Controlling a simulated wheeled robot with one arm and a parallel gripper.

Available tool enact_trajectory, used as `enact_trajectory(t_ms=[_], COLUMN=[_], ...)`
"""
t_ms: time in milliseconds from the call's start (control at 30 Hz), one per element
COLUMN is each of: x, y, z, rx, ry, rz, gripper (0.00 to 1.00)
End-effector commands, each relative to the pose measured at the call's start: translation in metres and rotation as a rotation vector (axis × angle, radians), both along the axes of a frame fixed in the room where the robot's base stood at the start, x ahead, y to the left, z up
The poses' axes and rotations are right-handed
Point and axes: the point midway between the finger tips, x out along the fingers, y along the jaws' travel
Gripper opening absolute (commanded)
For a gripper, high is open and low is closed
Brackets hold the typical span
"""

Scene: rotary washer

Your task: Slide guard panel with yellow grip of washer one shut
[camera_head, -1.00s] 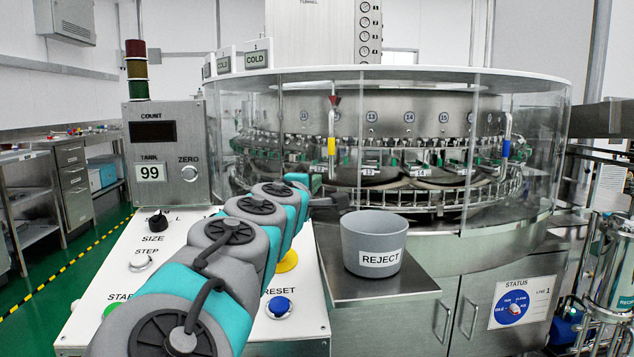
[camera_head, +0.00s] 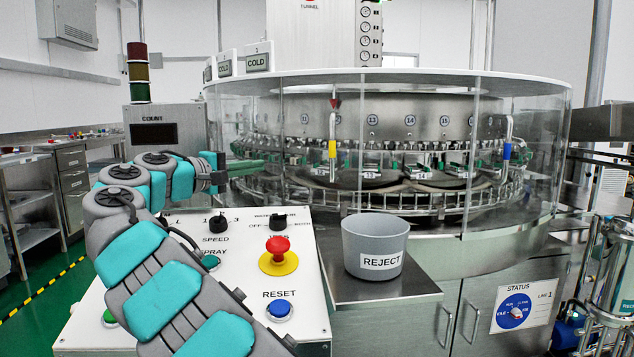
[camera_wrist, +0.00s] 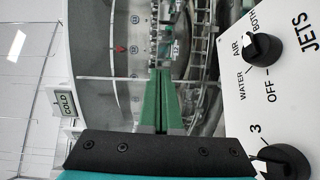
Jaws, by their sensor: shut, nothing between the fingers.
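The washer (camera_head: 400,77) is a round steel machine behind curved clear guard panels. A blue grip (camera_head: 506,149) marks another panel farther right. How far the yellow-grip panel stands open is hard to tell through the clear material. My gripper (camera_head: 262,164) is at the washer's left front, left of the yellow grip and a little lower, apart from it. Its green fingers are shut and empty; they point toward the washer in the wrist view (camera_wrist: 158,72).
A control panel (camera_head: 305,250) with knobs and a red emergency button (camera_head: 278,245) lies below my arm. A grey REJECT bin (camera_head: 375,245) stands on a steel shelf (camera_head: 385,290) before the washer. A count box (camera_head: 155,130) with a light stack stands at left.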

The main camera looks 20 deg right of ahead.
Motion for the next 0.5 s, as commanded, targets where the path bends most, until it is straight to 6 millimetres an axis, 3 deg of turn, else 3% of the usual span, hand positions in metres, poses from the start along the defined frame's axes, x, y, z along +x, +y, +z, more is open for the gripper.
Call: enact_trajectory(t_ms=[300, 500], x=[-0.021, -0.020], y=[-0.018, -0.031], z=[-0.019, -0.023], rx=[0.141, 0.148], ry=[-0.062, -0.065], rz=[-0.160, -0.175], gripper=[0.00, 0.00])
